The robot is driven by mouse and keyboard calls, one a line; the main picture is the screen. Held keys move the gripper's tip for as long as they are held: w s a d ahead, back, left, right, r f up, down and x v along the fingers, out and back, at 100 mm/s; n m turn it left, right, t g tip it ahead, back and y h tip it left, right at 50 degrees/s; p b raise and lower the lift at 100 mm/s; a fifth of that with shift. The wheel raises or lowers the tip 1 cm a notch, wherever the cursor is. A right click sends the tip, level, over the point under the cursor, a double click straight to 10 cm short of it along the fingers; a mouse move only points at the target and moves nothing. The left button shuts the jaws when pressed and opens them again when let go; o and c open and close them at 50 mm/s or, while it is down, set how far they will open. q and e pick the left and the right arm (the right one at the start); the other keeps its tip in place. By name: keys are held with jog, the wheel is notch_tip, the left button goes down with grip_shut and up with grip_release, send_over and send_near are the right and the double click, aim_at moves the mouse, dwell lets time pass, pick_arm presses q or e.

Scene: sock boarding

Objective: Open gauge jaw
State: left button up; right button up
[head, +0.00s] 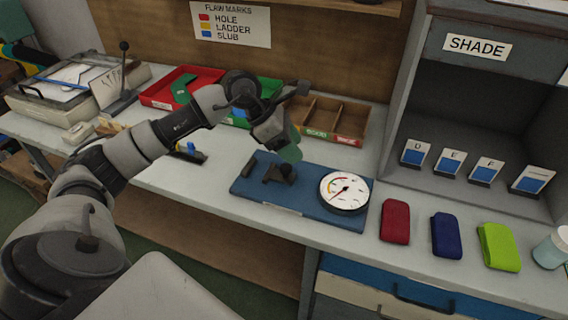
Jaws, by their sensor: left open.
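The thickness gauge has a round white dial (344,191) with a red needle, fixed on a blue base plate (310,208) on the bench. Its dark jaw parts (279,174) stand on the plate left of the dial. Whether the gauge jaw is open or closed is too small to tell. My left gripper (289,152) hangs just above and behind the jaw parts, pointing down, with greenish fingertips. It looks apart from the gauge, and I see nothing held in it. My right gripper is out of view.
Red (395,221), navy (446,235) and lime (498,246) folded socks lie right of the gauge. A red tray (160,95) and a wooden divided tray (352,122) stand behind. A grey SHADE booth (398,100) rises at right. The bench left of the plate is mostly clear.

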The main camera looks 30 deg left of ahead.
aim_at(285, 166)
pick_arm(q)
jog(key=a+y, duration=0.3)
jog(key=a, duration=0.4)
jog(key=shift+g, duration=0.3)
jog(key=x, duration=0.6)
jog(key=p+x, duration=0.1)
jog(key=x, duration=0.3)
jog(key=shift+s+d, duration=0.3)
jog(key=shift+c, duration=0.5)
grip_shut()
jog(key=d, duration=0.2)
jog(key=w+d, duration=0.1)
jog(key=d, duration=0.1)
jog(key=d+b, duration=0.1)
jog(key=d, duration=0.1)
jog(key=shift+w+r, duration=0.1)
jog(key=shift+w, duration=0.15)
jog(key=shift+o, duration=0.5)
grip_release()
jog(key=shift+a, duration=0.1)
jog(key=v, duration=1)
jog(key=shift+r+b, duration=0.35)
jog(key=shift+b, duration=0.05)
